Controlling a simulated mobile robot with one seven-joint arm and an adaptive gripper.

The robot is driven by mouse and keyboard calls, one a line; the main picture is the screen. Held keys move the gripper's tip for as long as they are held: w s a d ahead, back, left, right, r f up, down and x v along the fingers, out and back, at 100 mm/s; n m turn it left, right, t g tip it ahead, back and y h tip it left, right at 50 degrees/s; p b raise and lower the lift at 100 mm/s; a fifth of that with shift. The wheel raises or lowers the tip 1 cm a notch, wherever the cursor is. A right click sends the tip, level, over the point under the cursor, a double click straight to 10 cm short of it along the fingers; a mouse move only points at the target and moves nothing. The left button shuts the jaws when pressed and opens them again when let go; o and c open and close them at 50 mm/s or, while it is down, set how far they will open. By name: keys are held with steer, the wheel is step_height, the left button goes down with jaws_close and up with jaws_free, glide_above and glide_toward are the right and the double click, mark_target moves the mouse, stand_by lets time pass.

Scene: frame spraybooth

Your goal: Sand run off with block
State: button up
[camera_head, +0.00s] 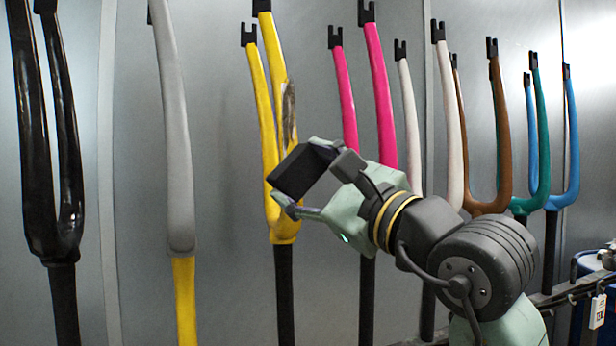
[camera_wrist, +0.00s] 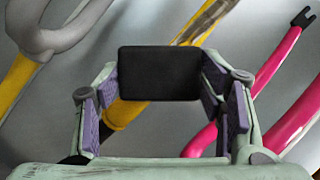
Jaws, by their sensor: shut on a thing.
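My gripper (camera_head: 318,195) is shut on a black sanding block (camera_head: 299,172), which also shows between the purple finger pads in the wrist view (camera_wrist: 160,74). The yellow fork (camera_head: 257,110) hangs upside down behind the block, and the block covers part of its legs. A grey-brown streaked patch (camera_head: 288,112), apparently the run, marks the upper part of the right yellow leg, above the block. The patch also shows at the top of the wrist view (camera_wrist: 207,20). I cannot tell whether the block touches the fork.
A grey fork (camera_head: 177,130) with a yellow lower end and a glossy black fork (camera_head: 35,140) hang to the left. A pink fork (camera_head: 379,95) hangs close on the right, then white, brown, green and blue forks. A blue drum (camera_head: 590,290) stands at the lower right.

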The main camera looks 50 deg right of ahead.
mark_target(304, 150)
steer(key=shift+r+p, duration=1.15)
steer(key=shift+r, duration=1.65)
steer(key=shift+w+d+r, duration=0.1)
steer(key=shift+w+r, duration=0.1)
steer(key=shift+r, duration=1.9)
steer(key=shift+w+d+r, duration=0.1)
steer(key=shift+w+r, duration=0.05)
steer(key=shift+r, duration=1.9)
steer(key=shift+w+r, duration=0.1)
steer(key=shift+r, duration=0.2)
steer(key=shift+w+d+f+b, duration=0.15)
steer(key=shift+f+b, duration=1.2)
steer(key=shift+f, duration=0.7)
steer(key=shift+s+f+b, duration=0.15)
steer(key=shift+f+b, duration=2.05)
steer(key=shift+f, duration=0.5)
steer(key=shift+s+f+b, duration=0.1)
steer(key=shift+f+b, duration=2.05)
steer(key=shift+f, duration=0.55)
steer(key=shift+a, duration=0.2)
